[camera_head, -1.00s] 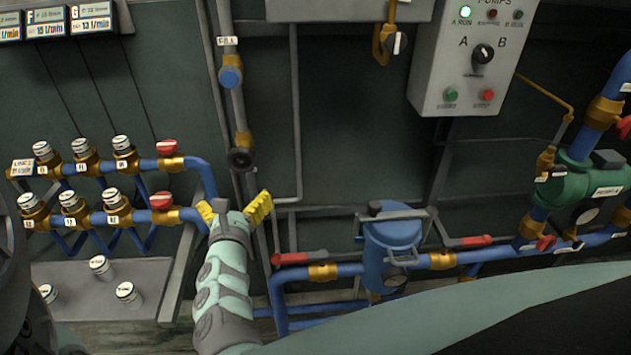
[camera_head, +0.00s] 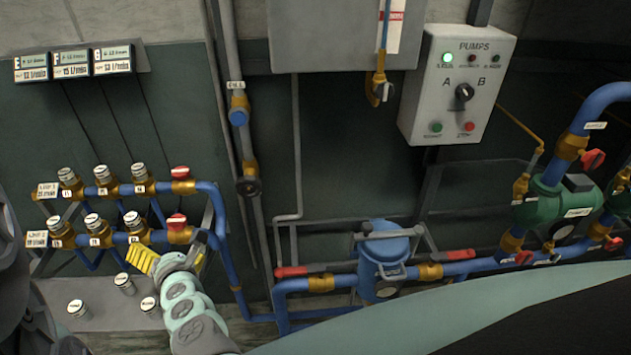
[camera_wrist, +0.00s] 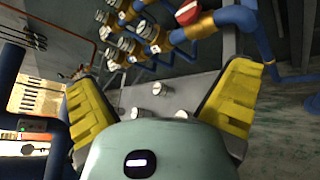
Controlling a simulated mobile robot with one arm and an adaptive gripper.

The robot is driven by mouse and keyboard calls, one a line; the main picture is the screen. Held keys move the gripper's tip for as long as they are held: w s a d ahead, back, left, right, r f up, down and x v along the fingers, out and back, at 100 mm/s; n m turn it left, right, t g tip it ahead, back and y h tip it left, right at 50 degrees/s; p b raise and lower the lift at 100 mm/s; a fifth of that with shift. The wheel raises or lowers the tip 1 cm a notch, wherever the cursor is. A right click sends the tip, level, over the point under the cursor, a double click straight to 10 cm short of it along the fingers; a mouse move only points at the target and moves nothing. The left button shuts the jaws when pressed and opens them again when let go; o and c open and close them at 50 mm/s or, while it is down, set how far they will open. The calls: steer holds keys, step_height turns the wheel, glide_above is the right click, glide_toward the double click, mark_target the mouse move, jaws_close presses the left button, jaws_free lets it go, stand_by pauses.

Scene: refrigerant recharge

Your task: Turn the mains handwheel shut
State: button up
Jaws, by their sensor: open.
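My gripper (camera_head: 171,254) is open, its yellow fingers spread and empty, just below the right end of the lower blue manifold pipe (camera_head: 155,237) in the head view. In the wrist view my gripper (camera_wrist: 163,105) has only air between its fingers, with white-capped fittings beyond. I cannot tell for sure which part is the mains handwheel.
Two manifold rows have several white caps and red valve handles (camera_head: 180,173). A blue canister (camera_head: 384,258) stands among low pipes with red-ended levers. A grey pump box (camera_head: 457,84) and green pump bodies (camera_head: 557,203) are at right. Loose white-capped pieces (camera_head: 124,284) sit on a ledge.

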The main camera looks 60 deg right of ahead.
steer(key=w+a+r+m+t+y+p, duration=0.1)
steer(key=w+a+r+y+p, duration=0.1)
steer(key=a+r, duration=0.3)
steer(key=shift+a+y+p, duration=0.85)
steer(key=shift+a+y, duration=0.05)
steer(key=shift+a, duration=0.6)
steer(key=shift+r, duration=0.1)
